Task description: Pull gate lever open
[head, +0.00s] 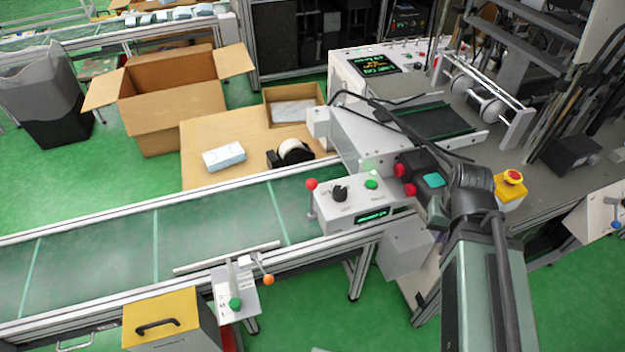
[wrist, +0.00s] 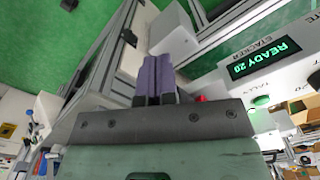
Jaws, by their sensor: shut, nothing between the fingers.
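On the front rail of the conveyor, a white plate (head: 222,303) carries a lever with a green knob (head: 235,303) and a short lever with an orange knob (head: 268,280). A lever with a red ball knob (head: 311,184) stands at the left of the white control box (head: 350,205). No readable label shows which one is the gate lever. My gripper (wrist: 155,62) is shut and empty, its purple fingers together in the wrist view. My fingertips are hidden there.
The green conveyor (head: 110,250) runs along the front left. A yellow-topped box (head: 160,318) stands before it. A lit display (wrist: 260,58) reads "READY 20". A yellow block with a red button (head: 512,178) is to the right of my arm. Cartons lie behind.

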